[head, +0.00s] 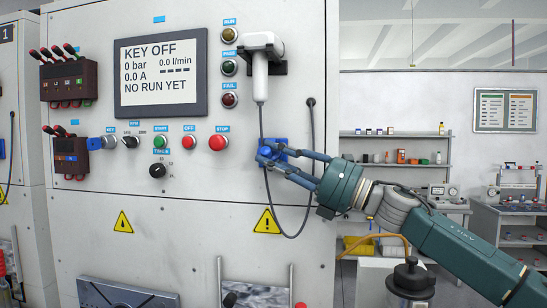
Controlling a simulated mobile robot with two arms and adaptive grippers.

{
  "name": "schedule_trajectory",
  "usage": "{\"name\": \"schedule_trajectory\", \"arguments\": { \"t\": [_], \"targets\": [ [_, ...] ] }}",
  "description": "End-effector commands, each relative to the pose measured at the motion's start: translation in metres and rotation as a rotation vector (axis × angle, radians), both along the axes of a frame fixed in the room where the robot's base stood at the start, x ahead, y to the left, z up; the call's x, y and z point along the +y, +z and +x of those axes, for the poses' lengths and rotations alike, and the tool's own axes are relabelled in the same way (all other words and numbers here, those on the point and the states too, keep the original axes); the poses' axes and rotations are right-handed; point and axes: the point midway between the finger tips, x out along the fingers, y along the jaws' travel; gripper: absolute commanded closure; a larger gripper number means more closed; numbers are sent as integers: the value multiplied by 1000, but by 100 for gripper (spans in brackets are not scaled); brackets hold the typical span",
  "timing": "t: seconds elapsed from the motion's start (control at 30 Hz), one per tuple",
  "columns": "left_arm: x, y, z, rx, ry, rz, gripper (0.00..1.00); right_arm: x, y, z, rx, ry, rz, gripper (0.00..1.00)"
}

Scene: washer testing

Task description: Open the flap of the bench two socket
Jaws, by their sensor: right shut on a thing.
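The blue socket (281,144) is mounted on the light grey bench panel, below the white handheld device and right of the red STOP button. My right gripper (268,154) reaches in from the right, with its blue-grey fingertips at the socket's front. It is shut on the socket's flap. The fingers cover much of the flap, so how far it is open cannot be told. My left gripper is not in view.
A display (160,72) reads KEY OFF and NO RUN YET. A white handheld device (262,62) hangs in a black holder; its dark cable loops down close to my right fingers. Buttons and knobs line the panel. Shelves stand behind at right.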

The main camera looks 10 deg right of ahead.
Motion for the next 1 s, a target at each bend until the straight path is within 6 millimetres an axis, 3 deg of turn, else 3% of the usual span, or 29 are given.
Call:
{"name": "schedule_trajectory", "arguments": {
  "t": [0.27, 0.7, 1.0],
  "targets": [
    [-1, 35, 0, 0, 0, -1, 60, 2, 13, -4, 108, 3, 33, 100],
    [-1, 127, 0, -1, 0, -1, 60, 4, 37, -12, 478, 1, 154, 100],
    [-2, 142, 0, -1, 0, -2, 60, 4, 48, -13, 739, -1, 242, 100]
  ]
}}
